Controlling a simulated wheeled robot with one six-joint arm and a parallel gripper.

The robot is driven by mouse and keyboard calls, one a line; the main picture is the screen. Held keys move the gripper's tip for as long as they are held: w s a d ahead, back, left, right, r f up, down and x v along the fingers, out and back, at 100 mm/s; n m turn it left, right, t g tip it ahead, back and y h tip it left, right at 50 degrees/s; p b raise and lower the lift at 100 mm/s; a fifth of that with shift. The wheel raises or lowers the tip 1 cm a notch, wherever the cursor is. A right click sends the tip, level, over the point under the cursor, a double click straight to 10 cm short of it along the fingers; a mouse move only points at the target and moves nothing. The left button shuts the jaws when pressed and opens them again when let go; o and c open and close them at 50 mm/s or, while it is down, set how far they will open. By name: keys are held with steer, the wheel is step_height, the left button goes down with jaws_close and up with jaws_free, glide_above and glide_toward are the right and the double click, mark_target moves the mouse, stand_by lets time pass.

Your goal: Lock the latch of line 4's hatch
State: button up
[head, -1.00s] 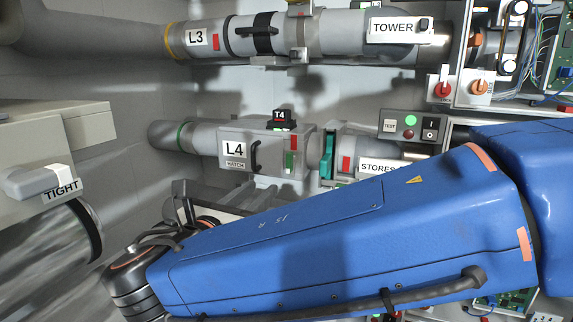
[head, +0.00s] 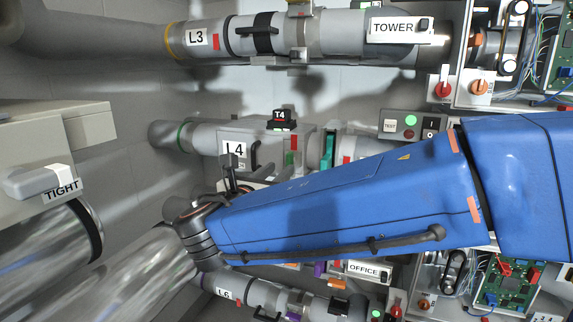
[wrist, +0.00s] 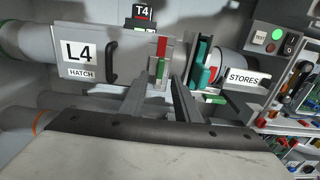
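Line 4's hatch is a grey box on the L4 pipe, with a black handle (wrist: 111,62) and an L4 HATCH label (wrist: 80,54). Its latch (wrist: 155,68) seems to be the small grey piece at the box's right end, beside a red and a green mark. The hatch (head: 262,135) also shows in the head view, its lower part hidden by my arm. My gripper (wrist: 166,80) is open, its two grey fingers apart with nothing seen between them. The fingertips point at the latch area from below; I cannot tell whether they touch it.
A teal piece (wrist: 202,65) stands on the pipe just right of the latch, near my right finger. A T4 block (wrist: 143,14) sits above. The STORES label (wrist: 243,78) and a button box (wrist: 268,38) are farther right. Line L3 (head: 197,38) runs above.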

mark_target(288, 162)
steer(key=shift+x, duration=3)
jaws_close()
